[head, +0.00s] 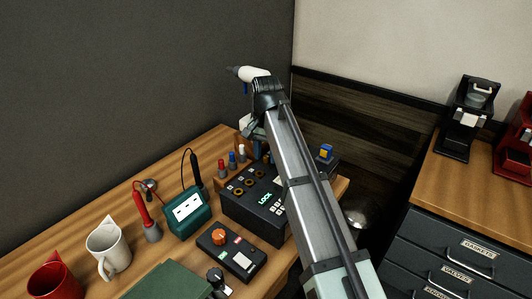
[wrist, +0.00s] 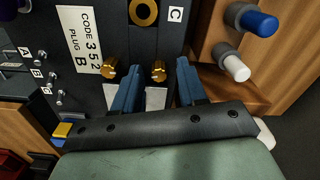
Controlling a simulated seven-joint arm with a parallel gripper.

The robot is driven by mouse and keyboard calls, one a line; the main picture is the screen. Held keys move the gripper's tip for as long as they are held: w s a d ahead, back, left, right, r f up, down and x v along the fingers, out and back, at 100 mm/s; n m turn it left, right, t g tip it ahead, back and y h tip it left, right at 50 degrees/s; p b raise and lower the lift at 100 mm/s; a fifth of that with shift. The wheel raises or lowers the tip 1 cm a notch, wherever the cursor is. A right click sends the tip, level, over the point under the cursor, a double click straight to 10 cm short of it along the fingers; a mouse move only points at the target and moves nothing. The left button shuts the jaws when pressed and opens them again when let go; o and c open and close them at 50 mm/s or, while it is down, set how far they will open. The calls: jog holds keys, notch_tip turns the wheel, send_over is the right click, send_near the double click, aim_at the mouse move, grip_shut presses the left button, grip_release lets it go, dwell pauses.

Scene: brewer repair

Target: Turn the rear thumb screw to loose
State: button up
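In the wrist view two brass thumb screws stand on the dark box (wrist: 75,14): a left thumb screw (wrist: 108,66) and a right thumb screw (wrist: 158,70). I cannot tell for sure from the picture which is the rear one. My gripper (wrist: 156,72) is open, with its two blue fingers on either side of the right screw and a gap to each side. The left screw is just outside the left finger. In the head view the black box (head: 262,205) shows a lit LOCK sign; the screws and my fingertips are hidden or too small to tell.
A wooden rack (wrist: 212,40) with a blue peg (wrist: 258,22) and a white peg (wrist: 236,68) stands close to the right finger. A label reading CODE 352 PLUG B (wrist: 82,42) lies left. A teal meter (head: 187,207) and a remote-like box (head: 232,250) stand near the black box.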

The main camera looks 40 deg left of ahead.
aim_at(266, 156)
jog(key=shift+w+d, duration=0.1)
dwell(0.4)
jog(key=m, duration=0.3)
notch_tip(266, 156, up, 14)
jog(key=w+d+f, duration=0.5)
jog(key=w+f, duration=0.3)
jog(key=w, duration=0.1)
jog(key=w+d+f+m+h, duration=0.1)
jog(key=w+d+f, duration=0.5)
jog(key=w+f, duration=0.2)
jog(key=w+d+f+g, duration=0.1)
jog(key=w+d+f, duration=0.4)
jog(key=w+f, duration=0.3)
jog(key=shift+w+d+m+h, duration=0.15)
jog(key=shift+w+m+h, duration=0.15)
jog(key=shift+w, duration=0.7)
jog(key=shift+r, duration=0.1)
